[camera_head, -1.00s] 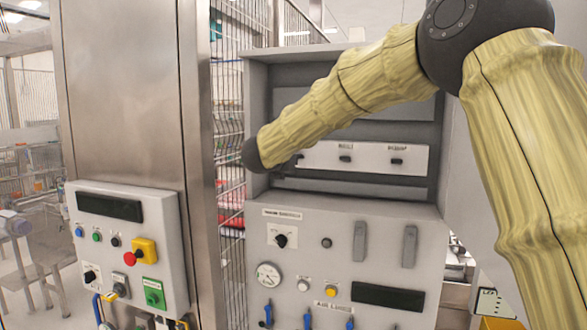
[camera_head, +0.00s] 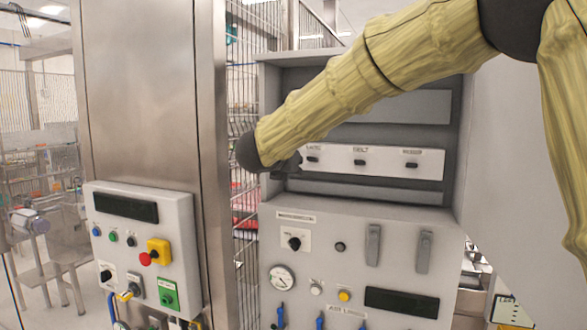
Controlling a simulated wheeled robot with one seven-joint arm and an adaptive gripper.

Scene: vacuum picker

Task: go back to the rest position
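My arm in its pale yellow sleeve (camera_head: 375,75) reaches from the upper right across the front of a grey cabinet (camera_head: 300,215). It ends in a black rounded joint (camera_head: 248,152) at the cabinet's left edge. A small dark part (camera_head: 287,166) shows just behind this joint, in front of the cabinet's recess. It may be part of my wrist or gripper. The fingers are hidden, so I cannot see whether they are open or hold anything.
A white switch strip (camera_head: 372,160) sits inside the recess. Knobs, a gauge (camera_head: 282,277) and handles (camera_head: 373,245) are on the panel below. A steel column (camera_head: 150,100) carries a control box (camera_head: 145,240) with a red button (camera_head: 146,258). Wire fencing (camera_head: 245,70) stands behind.

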